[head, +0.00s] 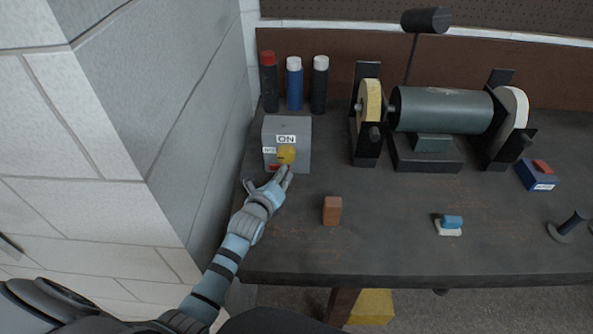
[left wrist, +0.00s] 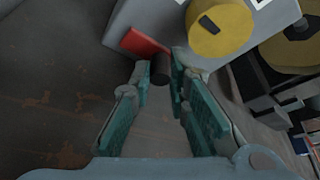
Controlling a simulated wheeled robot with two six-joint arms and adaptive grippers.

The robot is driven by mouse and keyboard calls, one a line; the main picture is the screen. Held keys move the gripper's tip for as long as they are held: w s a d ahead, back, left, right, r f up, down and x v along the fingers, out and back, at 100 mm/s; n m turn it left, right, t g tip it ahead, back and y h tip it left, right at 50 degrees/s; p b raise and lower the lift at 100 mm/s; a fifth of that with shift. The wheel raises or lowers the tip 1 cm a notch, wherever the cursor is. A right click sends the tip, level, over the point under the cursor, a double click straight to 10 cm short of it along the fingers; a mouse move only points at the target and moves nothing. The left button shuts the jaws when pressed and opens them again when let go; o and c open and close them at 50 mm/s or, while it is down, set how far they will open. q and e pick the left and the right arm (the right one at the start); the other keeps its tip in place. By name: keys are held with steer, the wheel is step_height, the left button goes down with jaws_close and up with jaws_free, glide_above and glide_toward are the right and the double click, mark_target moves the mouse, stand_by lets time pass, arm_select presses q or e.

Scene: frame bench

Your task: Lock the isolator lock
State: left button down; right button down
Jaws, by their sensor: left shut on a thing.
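The isolator is a grey box (head: 301,133) at the back left of the bench, with an "ON" label and a yellow round knob (head: 286,154). The knob also shows in the left wrist view (left wrist: 222,30), with a dark slot in it. A red piece (head: 273,168) sits low on the box front; in the left wrist view the red piece (left wrist: 143,43) is beside a short dark peg (left wrist: 160,70). My left gripper (head: 286,172) is at the lower front of the box. Its fingers (left wrist: 159,82) are shut on the dark peg. My right gripper is not in view.
Three spray cans (head: 294,84) stand behind the box. A bench grinder (head: 443,110) is to its right. A brown block (head: 332,211), a blue and white item (head: 450,225) and a blue box (head: 538,175) lie on the bench (head: 390,250). A block wall (head: 190,100) is close on the left.

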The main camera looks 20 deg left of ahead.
arm_select(q)
steer(key=c, duration=2)
jaws_free()
steer(key=o, duration=0.5)
steer(key=shift+a, duration=0.35)
steer(key=shift+c, duration=0.2)
steer(key=shift+d, duration=0.2)
steer(key=v, duration=0.8)
steer(key=shift+s, duration=0.1)
steer(key=shift+d, duration=0.1)
